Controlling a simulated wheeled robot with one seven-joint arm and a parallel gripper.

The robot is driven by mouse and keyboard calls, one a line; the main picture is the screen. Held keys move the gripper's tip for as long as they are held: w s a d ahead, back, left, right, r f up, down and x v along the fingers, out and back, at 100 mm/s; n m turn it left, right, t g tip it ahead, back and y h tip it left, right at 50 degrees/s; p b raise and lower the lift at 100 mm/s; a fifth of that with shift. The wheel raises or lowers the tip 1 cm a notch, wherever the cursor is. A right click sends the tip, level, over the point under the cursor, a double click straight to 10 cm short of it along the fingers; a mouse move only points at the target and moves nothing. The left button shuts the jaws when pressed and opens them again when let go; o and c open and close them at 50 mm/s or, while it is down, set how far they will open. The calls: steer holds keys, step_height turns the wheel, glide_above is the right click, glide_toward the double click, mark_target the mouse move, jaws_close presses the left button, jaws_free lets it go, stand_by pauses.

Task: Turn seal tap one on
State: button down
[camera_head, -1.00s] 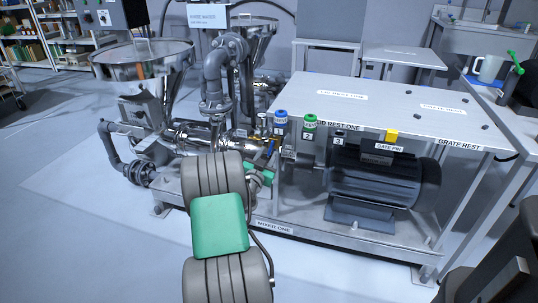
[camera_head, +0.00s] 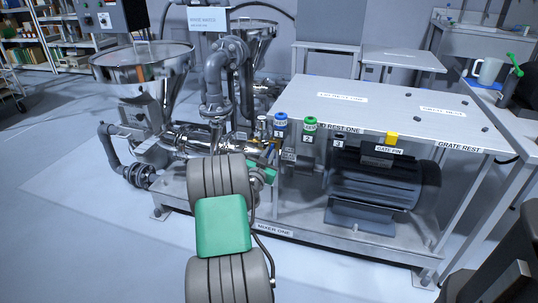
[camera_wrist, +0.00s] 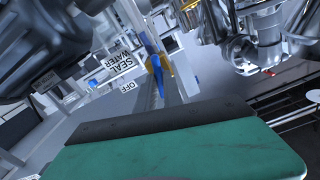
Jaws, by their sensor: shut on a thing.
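Seal tap one shows in the wrist view as a blue lever (camera_wrist: 158,83) with a brass-yellow part at its far end. My gripper (camera_wrist: 161,94) is shut on this lever, between its narrow grey fingers. A white label (camera_wrist: 118,69) reading SEAL WATER, with OFF below it, is just left of the lever. In the head view my gripper (camera_head: 266,165) is at the front of mixer one, between the steel pipework and the motor. There my arm and gripper mostly hide the tap, and its exact lever angle cannot be told.
The dark motor (camera_head: 378,185) stands right of my gripper under the steel table top (camera_head: 395,105). Blue (camera_head: 281,122) and green (camera_head: 310,124) capped items and a yellow gate pin (camera_head: 391,138) line its front edge. The hopper (camera_head: 143,70) and grey pipe (camera_head: 213,75) are left. Floor at lower left is clear.

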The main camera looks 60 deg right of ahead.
stand_by(0.3)
steer(key=shift+n, duration=1.5)
steer(key=c, duration=1.5)
jaws_free()
steer(key=shift+a, duration=0.15)
steer(key=a, duration=0.5)
steer(key=s+a, duration=0.1)
steer(key=a, duration=0.1)
steer(key=shift+a, duration=0.25)
